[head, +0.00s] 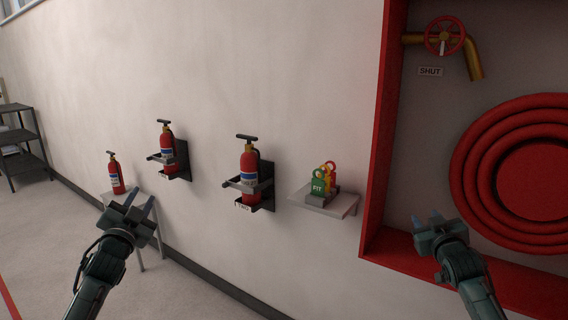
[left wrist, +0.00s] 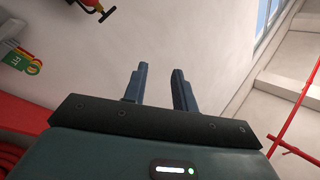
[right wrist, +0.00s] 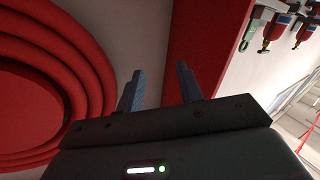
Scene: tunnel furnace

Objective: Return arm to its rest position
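My left gripper (head: 140,208) is raised at the left of the head view, in front of a small grey table. In the left wrist view its two fingers (left wrist: 159,88) stand apart with nothing between them. My right gripper (head: 428,222) is raised at the right, in front of the lower left edge of the red hose cabinet. In the right wrist view its fingers (right wrist: 160,88) are apart and empty. Neither gripper visibly touches anything.
Two fire extinguishers (head: 168,158) (head: 249,171) sit in wall brackets. Another extinguisher (head: 116,176) stands on the small table (head: 147,238). A wall shelf (head: 341,207) holds coloured tags (head: 319,186). The red cabinet (head: 377,150) holds a coiled hose (head: 480,150) and a valve wheel (head: 445,25).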

